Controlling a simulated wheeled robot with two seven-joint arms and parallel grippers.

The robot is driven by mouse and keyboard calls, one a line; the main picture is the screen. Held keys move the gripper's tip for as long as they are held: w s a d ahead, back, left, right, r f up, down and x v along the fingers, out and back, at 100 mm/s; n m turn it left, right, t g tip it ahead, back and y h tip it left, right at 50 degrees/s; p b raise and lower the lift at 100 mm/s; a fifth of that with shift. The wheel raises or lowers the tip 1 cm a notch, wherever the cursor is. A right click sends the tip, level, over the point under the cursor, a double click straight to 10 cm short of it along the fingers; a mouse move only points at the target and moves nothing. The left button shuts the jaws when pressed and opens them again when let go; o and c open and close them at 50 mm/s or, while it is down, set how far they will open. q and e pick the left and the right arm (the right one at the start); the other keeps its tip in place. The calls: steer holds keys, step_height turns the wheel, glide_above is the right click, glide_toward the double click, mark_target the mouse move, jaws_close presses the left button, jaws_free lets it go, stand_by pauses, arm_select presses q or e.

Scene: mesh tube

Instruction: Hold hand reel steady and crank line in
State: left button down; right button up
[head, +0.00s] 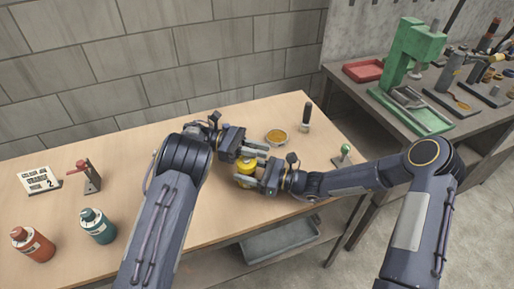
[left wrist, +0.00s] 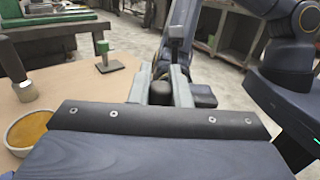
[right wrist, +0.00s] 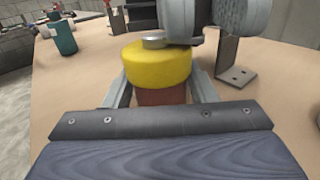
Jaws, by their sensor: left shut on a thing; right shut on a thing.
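A yellow round body (right wrist: 157,63) with a silver cap and a reddish-brown lower part, apparently of the hand reel, fills the middle of the right wrist view; it also shows in the head view (head: 247,168). My right gripper (head: 248,181) is shut on it, fingers on both sides of the brown part. My left gripper (head: 264,150) is just behind it, shut on a dark rounded knob (left wrist: 160,92), perhaps the crank handle. A grey round part (right wrist: 228,18) and a metal bracket (right wrist: 237,62) stand beside the yellow body. My grippers hide much of the reel.
A dish of orange material (head: 276,136), a dark-handled tool (head: 306,117) and a green-knobbed piece (head: 343,154) stand behind and right. Orange (head: 33,244) and teal (head: 97,226) bottles, a sign (head: 38,180) and a red-topped bracket (head: 88,176) stand left. The table's front edge is close.

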arm_select(q)
steer(key=shift+s+f+m+g+y, duration=0.15)
steer(key=shift+m+g+y, duration=0.2)
steer(key=shift+g, duration=0.25)
steer(key=c, duration=1.3)
jaws_free()
steer(key=shift+c, duration=0.2)
steer(key=shift+r, duration=0.2)
step_height(320, 180, up, 10)
steer(key=shift+f, duration=0.1)
